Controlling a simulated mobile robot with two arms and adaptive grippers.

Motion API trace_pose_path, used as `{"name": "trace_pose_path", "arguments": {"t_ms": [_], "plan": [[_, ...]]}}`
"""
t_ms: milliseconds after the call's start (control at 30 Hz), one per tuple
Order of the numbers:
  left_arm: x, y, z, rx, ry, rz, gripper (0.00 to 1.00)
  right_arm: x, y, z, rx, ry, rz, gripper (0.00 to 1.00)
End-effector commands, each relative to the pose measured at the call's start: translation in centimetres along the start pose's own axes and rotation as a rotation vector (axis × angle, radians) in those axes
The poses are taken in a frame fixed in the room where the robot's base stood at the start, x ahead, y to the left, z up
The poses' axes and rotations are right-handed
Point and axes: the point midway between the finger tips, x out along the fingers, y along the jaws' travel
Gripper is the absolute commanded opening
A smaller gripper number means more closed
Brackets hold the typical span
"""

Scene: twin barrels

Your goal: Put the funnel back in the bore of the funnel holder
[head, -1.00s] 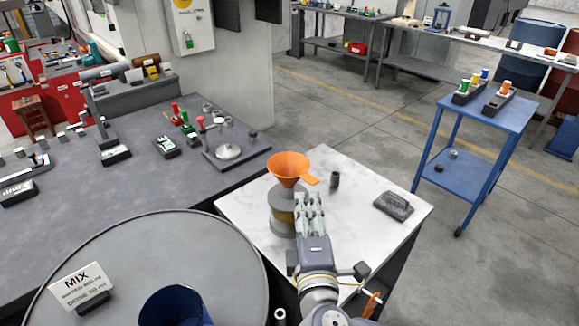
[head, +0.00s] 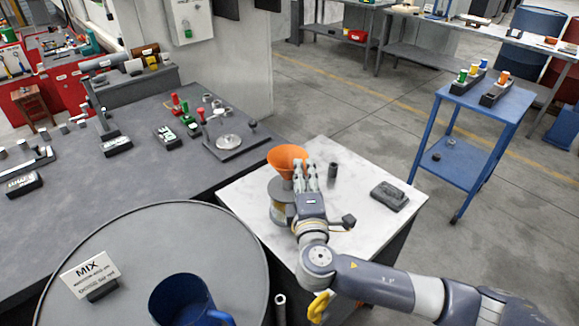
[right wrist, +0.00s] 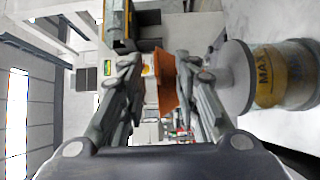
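The orange funnel (head: 286,157) stands mouth up over a grey canister (head: 281,205) with a yellow band, on the white-topped table. My right gripper (head: 308,172) is at the funnel's right side and hides its handle. In the right wrist view the fingers (right wrist: 160,85) lie either side of the funnel (right wrist: 167,80), with a gap at the left finger. The canister (right wrist: 283,75) shows "MAX" on its band. A small dark upright cylinder (head: 333,170) stands behind the gripper; I cannot tell whether it is the funnel holder. My left gripper is out of view.
A dark grey block (head: 390,195) lies on the right of the white table (head: 352,215). A large round grey lid (head: 135,240) at front left bears a MIX sign (head: 90,270) and a blue jug (head: 182,300). A blue cart (head: 500,105) stands at the right.

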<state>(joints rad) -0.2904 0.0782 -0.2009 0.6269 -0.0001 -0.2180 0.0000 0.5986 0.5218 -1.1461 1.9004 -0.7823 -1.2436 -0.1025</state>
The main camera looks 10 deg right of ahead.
Motion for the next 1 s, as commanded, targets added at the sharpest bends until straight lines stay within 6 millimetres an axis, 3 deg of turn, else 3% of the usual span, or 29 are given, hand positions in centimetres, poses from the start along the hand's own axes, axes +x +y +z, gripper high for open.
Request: {"name": "trace_pose_path", "arguments": {"t_ms": [67, 200, 233, 733, 1000], "plan": [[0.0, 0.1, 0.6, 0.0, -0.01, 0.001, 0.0, 0.0, 0.0, 0.0, 0.0, 0.0, -0.001, 0.29], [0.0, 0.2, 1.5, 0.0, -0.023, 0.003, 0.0, -0.1, 0.0, 0.0, 0.0, 0.0, 0.0, 0.02], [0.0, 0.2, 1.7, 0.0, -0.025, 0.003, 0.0, -0.1, 0.0, 0.0, 0.0, 0.0, -0.001, 0.0], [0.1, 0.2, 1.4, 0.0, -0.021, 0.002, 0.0, -0.1, 0.2, 0.0, 0.002, -0.001, -0.002, 0.0], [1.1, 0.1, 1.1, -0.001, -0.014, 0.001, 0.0, -0.1, 3.4, -0.1, 0.006, 0.0, 0.001, 0.0]]}}
